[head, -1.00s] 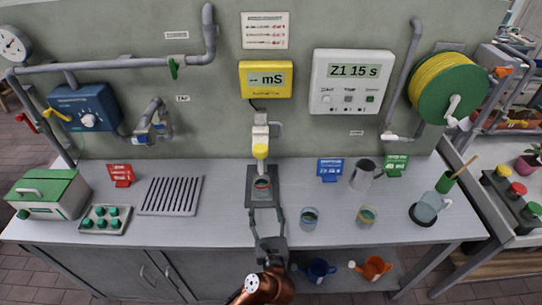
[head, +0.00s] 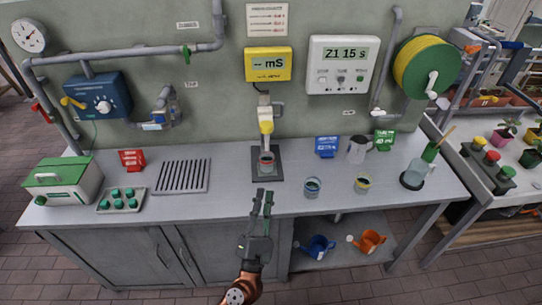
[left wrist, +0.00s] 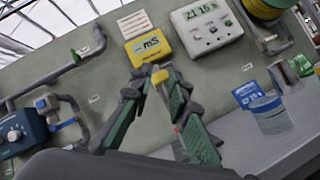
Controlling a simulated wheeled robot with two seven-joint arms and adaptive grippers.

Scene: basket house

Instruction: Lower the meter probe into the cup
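The meter probe (head: 266,128), with a yellow collar, hangs on a grey wall bracket (head: 264,104) below the yellow mS meter (head: 268,64). A small cup (head: 266,166) with reddish contents stands on a dark mat (head: 256,177), right under the probe. I cannot tell whether the probe's tip is inside the cup. My left gripper (head: 264,192) is in front of the mat at the counter's front edge, empty, its fingers slightly apart. In the left wrist view the fingers (left wrist: 158,72) also show a gap, with the probe's yellow part partly hidden behind them. My right gripper is out of view.
Two glass cups, one bluish (head: 312,188) and one yellow-rimmed (head: 362,183), stand right of the mat. A jug (head: 357,150) is behind them. A slotted drain (head: 182,177) and a tray of green caps (head: 120,200) lie left.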

